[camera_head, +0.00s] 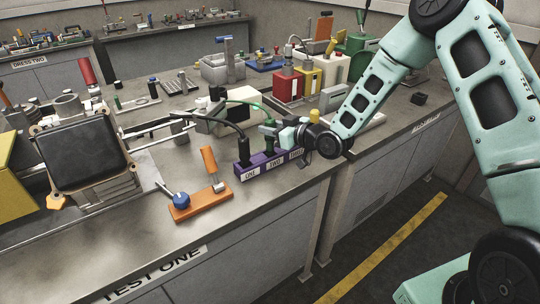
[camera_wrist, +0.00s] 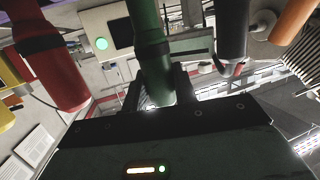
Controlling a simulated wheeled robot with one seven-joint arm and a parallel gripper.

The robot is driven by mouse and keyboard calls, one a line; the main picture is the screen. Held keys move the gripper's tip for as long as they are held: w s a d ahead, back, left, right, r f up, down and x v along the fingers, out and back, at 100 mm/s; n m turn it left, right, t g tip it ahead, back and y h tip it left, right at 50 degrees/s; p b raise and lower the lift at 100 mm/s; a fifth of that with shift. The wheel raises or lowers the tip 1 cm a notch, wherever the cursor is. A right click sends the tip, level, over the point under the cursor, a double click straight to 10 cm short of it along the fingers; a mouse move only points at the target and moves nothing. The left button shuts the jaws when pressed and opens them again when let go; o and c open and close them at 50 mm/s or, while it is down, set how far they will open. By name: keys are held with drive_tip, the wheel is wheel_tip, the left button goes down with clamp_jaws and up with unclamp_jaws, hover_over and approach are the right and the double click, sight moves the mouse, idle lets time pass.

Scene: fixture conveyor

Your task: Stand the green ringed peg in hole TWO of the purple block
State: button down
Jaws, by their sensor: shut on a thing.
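The purple block (camera_head: 259,161) stands near the front edge of the bench, with labels ONE, TWO and THREE on its front. A black peg (camera_head: 244,150) with a black cable stands at ONE. The green peg (camera_head: 270,145), with a green cable, is upright above the TWO label. My gripper (camera_head: 272,133) reaches in from the right and is shut on it. In the wrist view the green peg (camera_wrist: 151,45), with a dark ring, runs between my fingers. Its lower end is hidden, so I cannot tell how deep it sits. My wrist covers the THREE end in the head view.
In the wrist view a red ringed cylinder (camera_wrist: 50,60) is left of the green peg and the black peg (camera_wrist: 233,35) is right. An orange base with a tilted handle (camera_head: 201,203) lies left of the block.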

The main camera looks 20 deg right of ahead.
drive_tip(key=shift+f+b, duration=1.05)
drive_tip(key=shift+f, duration=0.2)
drive_tip(key=shift+f, duration=0.2)
idle(0.3)
drive_tip(key=c, duration=1)
unclamp_jaws()
drive_tip(key=shift+c, duration=0.2)
drive_tip(key=b+v, duration=0.3)
drive_tip(key=v, duration=1.4)
drive_tip(key=s+a+f+n+g+h, duration=0.15)
drive_tip(key=s+a+g+h, duration=0.25)
drive_tip(key=s+a+g, duration=0.45)
drive_tip(key=s+a+r+g+h, duration=0.2)
drive_tip(key=s+a, duration=0.1)
drive_tip(key=s, duration=0.7)
drive_tip(key=s+a+r+g+h, duration=0.1)
drive_tip(key=s+a, duration=0.3)
drive_tip(key=s, duration=0.6)
drive_tip(key=shift+r+g+h, duration=0.4)
drive_tip(key=shift+r+g, duration=0.2)
drive_tip(key=shift+g, duration=0.15)
